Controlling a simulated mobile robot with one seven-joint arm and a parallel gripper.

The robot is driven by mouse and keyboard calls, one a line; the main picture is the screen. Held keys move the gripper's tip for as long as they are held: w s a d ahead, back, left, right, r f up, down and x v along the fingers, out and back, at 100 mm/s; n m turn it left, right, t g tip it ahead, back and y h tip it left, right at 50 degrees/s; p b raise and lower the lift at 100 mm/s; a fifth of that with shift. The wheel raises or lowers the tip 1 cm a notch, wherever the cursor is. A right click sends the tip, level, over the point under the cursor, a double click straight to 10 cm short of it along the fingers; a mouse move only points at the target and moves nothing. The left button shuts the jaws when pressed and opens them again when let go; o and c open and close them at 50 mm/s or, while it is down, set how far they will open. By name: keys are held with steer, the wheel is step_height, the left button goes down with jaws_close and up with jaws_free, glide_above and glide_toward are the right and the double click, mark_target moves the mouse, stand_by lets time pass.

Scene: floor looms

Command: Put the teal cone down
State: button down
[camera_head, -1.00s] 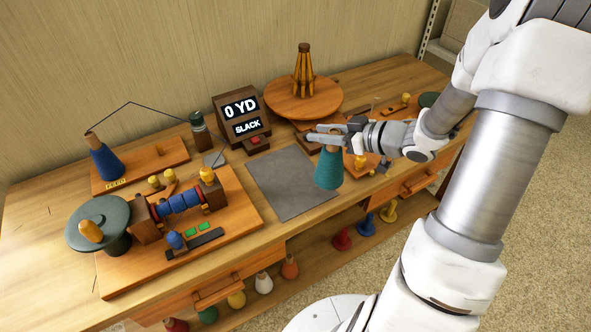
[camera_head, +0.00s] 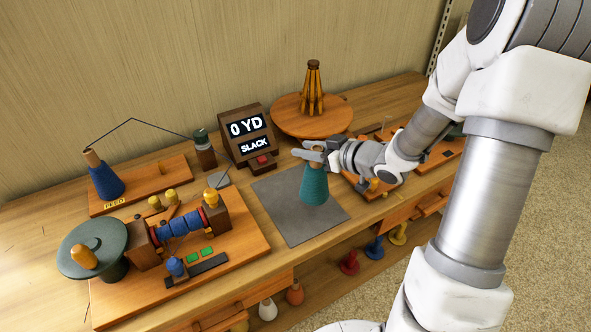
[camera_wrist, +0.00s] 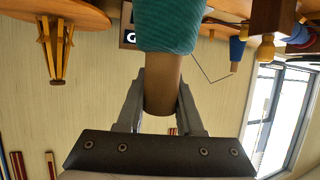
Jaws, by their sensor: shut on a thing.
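The teal cone (camera_head: 314,187) is upright over the right part of the grey mat (camera_head: 277,217). I cannot tell whether its base touches the mat. My gripper (camera_head: 313,152) is shut on the top of the cone. In the wrist view, the gripper fingers (camera_wrist: 161,100) close around the cone's bare brown tip, and the teal winding (camera_wrist: 168,25) shows beyond it. The cone's base is outside the wrist view.
A display box (camera_head: 245,135) reading "0 YD" and "SLACK" stands behind the mat. A winding device (camera_head: 180,225) on a wooden board is at left. A blue cone (camera_head: 104,180) stands on the feed board. A round wooden turntable (camera_head: 285,120) is behind. The mat's left part is clear.

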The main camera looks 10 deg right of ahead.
step_height(320, 180, down, 6)
steer(key=w+a+b, duration=0.1)
steer(key=a, duration=0.1)
steer(key=shift+w+a+r+b, duration=0.15)
steer(key=shift+w+a+b, duration=0.15)
steer(key=shift+b, duration=0.1)
steer(key=shift+s, duration=0.1)
steer(key=c, duration=0.6)
jaws_free()
steer(key=shift+o, duration=0.2)
steer(key=p, duration=0.2)
glide_toward(316, 169)
steer(key=x, duration=0.5)
